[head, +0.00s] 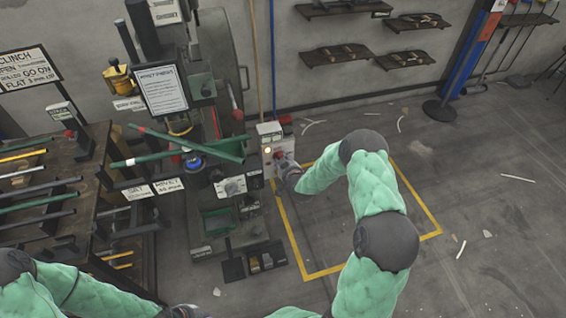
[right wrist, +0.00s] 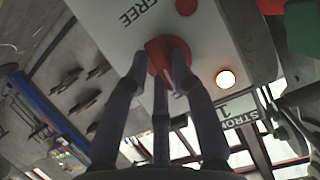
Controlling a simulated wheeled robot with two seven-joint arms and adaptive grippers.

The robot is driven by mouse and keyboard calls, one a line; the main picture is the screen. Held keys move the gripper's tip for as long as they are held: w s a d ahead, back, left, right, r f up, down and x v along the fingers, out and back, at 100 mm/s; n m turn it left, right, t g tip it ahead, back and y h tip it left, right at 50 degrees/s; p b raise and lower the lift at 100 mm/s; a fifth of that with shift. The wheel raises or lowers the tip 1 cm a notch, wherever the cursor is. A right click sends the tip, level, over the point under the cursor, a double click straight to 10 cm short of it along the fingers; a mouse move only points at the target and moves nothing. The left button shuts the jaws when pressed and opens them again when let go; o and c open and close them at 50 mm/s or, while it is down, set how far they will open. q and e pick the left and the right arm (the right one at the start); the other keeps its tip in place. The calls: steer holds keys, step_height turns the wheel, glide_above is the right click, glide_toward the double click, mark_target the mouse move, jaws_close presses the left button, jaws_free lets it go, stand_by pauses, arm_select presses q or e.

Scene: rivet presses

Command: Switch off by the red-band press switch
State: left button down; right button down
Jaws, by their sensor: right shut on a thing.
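The switch box (head: 270,148) is a pale box at the right side of the press (head: 220,70), with a lit lamp on its front. In the right wrist view, a red knob (right wrist: 158,50) sits on the pale panel (right wrist: 120,25), between the printed word FREE and the glowing lamp (right wrist: 225,78). My right gripper (head: 283,163) is at the box front. In the right wrist view its dark fingers (right wrist: 160,75) are shut around the red knob. The fingers partly hide the knob.
Green tubes (head: 190,145) lie across the press front, some with red bands. A dark rack (head: 65,190) with several tubes stands at the left. A yellow floor outline (head: 425,212) surrounds clear floor under my right arm. A blue post (head: 470,60) stands at the back right.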

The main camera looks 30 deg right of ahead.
steer(key=shift+n, duration=0.3)
stand_by(0.4)
steer(key=c, duration=1)
jaws_free()
steer(key=shift+c, duration=0.2)
steer(key=v, duration=1.2)
steer(key=shift+a, duration=0.2)
